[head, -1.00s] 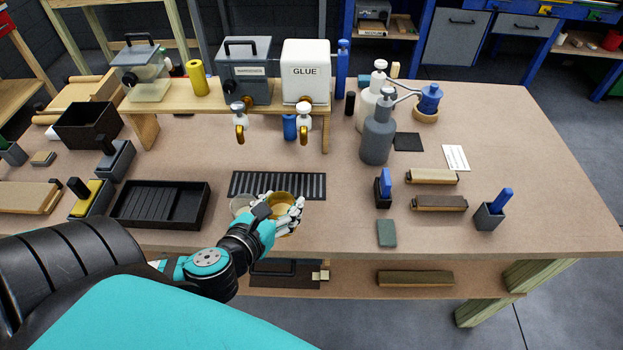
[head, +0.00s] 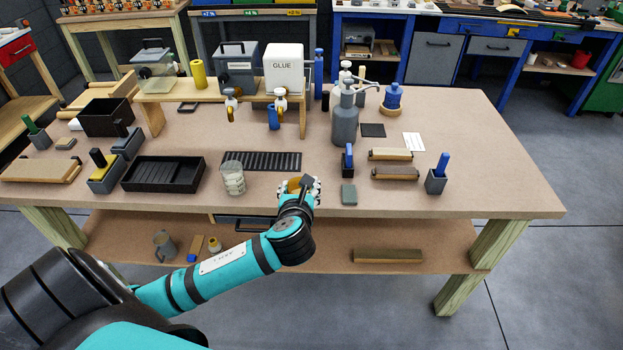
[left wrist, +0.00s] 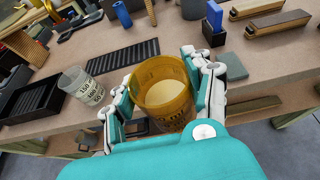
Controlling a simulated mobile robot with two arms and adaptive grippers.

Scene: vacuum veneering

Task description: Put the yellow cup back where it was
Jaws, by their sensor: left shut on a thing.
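The yellow cup (left wrist: 162,92) is translucent amber with dark print and a pale inside. My left gripper (left wrist: 165,76) is shut around its sides and holds it roughly upright. In the head view the yellow cup (head: 292,186) shows only partly behind the fingers of my left gripper (head: 301,187). It is near the table's front edge, in front of the right end of the black slotted grate (head: 262,160). I cannot tell whether its base touches the table. A clear printed cup (head: 232,178) stands to its left, apart from it. My right gripper is in neither view.
A black ribbed tray (head: 163,173) lies left of the clear cup. A green-grey block (head: 348,194) and a holder with a blue handle (head: 347,160) are close on the right. The glue dispenser (head: 283,68) stands on a raised shelf behind.

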